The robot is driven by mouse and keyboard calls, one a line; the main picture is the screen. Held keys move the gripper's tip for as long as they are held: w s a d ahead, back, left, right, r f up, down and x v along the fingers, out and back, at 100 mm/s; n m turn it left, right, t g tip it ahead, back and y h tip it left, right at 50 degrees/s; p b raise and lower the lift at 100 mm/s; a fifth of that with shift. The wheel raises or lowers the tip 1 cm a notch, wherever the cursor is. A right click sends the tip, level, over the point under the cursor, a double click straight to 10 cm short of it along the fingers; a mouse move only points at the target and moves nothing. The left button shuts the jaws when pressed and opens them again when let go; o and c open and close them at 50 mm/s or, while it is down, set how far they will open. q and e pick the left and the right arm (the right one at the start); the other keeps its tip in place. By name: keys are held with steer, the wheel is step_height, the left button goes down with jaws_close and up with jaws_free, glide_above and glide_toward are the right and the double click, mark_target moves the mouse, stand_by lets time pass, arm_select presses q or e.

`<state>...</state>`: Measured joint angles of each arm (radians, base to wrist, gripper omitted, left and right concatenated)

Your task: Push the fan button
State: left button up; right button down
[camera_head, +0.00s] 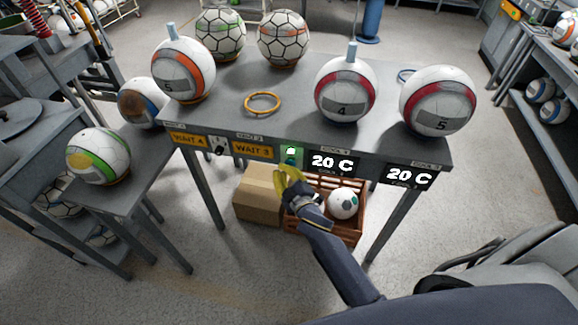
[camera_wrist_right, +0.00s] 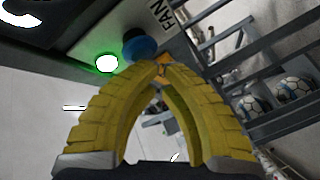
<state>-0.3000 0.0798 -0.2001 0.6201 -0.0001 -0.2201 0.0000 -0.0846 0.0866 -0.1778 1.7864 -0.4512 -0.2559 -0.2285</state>
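The fan button is a blue dome (camera_wrist_right: 140,45) on the table's front edge, beside a lit green lamp (camera_wrist_right: 106,63) and a FAN label (camera_wrist_right: 174,15) in the right wrist view. In the head view the lamp is a small green-lit square (camera_head: 291,150), with the button small just below it. My right gripper (camera_head: 286,172) has yellow fingers just below the button. In the wrist view its fingertips (camera_wrist_right: 161,66) meet, with nothing held between them. They are very close to the button; I cannot tell if they touch it. My left gripper is not in view.
The grey table (camera_head: 245,75) bears several balls and an orange ring (camera_head: 262,103). Its front carries WAIT signs (camera_head: 253,149) and 20 C displays (camera_head: 331,162). Below are a cardboard box (camera_head: 257,195) and a brown crate (camera_head: 330,232) with balls. A side table (camera_head: 135,180) stands left.

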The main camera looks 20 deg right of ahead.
steer(key=shift+w+d, duration=0.15)
steer(key=shift+w, duration=0.05)
stand_by(0.5)
steer(key=shift+w+d, duration=0.1)
steer(key=shift+w, duration=0.1)
steer(key=shift+s, duration=0.2)
steer(key=shift+s+a, duration=0.2)
steer(key=shift+a, duration=0.05)
stand_by(0.5)
steer(key=s+a, duration=0.3)
steer(key=s, duration=0.2)
steer(key=shift+a, duration=0.15)
stand_by(0.3)
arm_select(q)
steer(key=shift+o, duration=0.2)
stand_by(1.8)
